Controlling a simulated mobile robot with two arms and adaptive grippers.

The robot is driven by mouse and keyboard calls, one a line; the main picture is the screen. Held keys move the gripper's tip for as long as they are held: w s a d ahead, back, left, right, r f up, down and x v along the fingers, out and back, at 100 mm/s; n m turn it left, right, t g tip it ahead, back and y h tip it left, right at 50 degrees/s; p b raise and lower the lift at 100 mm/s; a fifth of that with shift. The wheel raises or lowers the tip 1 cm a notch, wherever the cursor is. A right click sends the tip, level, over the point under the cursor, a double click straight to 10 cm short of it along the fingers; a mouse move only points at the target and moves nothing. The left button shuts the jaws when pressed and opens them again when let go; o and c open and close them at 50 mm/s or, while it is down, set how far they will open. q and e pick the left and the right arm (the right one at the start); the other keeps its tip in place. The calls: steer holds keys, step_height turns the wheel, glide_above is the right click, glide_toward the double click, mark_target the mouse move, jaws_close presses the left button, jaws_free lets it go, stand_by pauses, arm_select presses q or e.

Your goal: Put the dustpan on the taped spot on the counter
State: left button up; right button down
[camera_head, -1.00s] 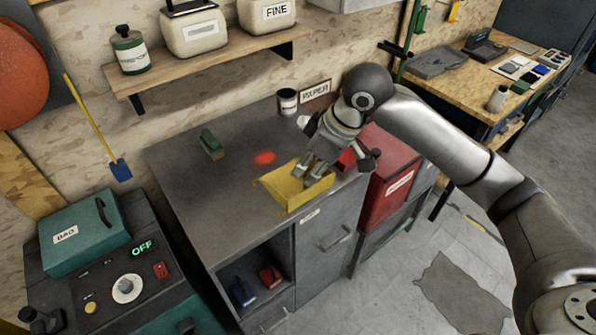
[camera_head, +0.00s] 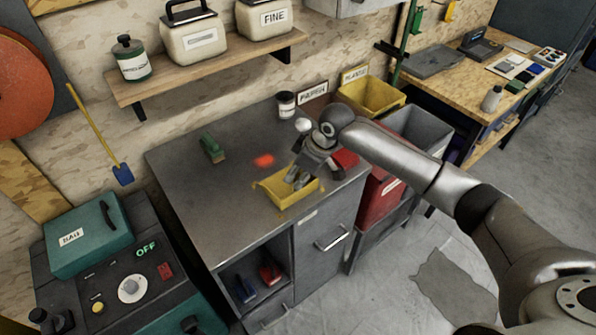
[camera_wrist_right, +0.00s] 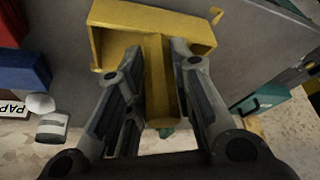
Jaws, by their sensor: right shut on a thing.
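The yellow dustpan (camera_head: 278,194) is at the front right part of the grey counter (camera_head: 215,185). My right gripper (camera_head: 297,178) is shut on the handle, above the counter. Whether the pan rests flat on the counter or hovers just above it, I cannot tell. My left gripper is not in view.
Red (camera_head: 378,205), yellow (camera_head: 370,97) and grey bins stand to the right. A shelf with containers hangs behind. The counter's left part is clear.

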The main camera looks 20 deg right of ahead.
steer(key=shift+f, duration=0.15)
steer(key=c, duration=1.3)
jaws_free()
steer(key=shift+o, duration=0.2)
steer(key=b+v, duration=0.2)
steer(key=v, duration=1)
